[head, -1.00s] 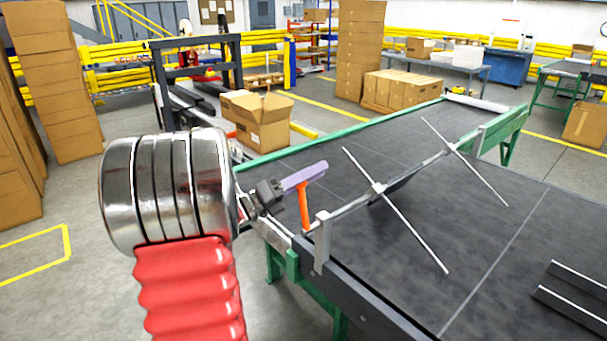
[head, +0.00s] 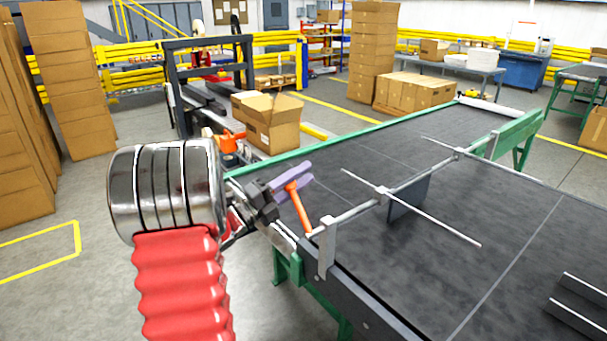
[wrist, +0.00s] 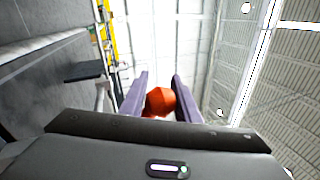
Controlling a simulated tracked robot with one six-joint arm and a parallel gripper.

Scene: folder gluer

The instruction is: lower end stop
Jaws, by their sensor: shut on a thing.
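The end stop is a grey cross bar (head: 362,208) over the dark conveyor table, with thin pale rods (head: 430,218) and a dark plate (head: 408,198) hanging below it. I cannot tell whether the plate touches the belt. An orange lever (head: 300,208) rises from the bar's near end, tilted to the left. My gripper (head: 293,183), with purple fingers, is shut on the lever's upper end. In the wrist view, the lever's round orange end (wrist: 160,101) sits between the two fingers. The dark plate also shows at the left of the wrist view (wrist: 84,71).
The conveyor table (head: 470,290) has a green frame and a bracket (head: 326,248) holding the bar at the near edge. Dark rails (head: 580,305) lie on the belt at lower right. An open carton (head: 270,125) stands behind the gripper.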

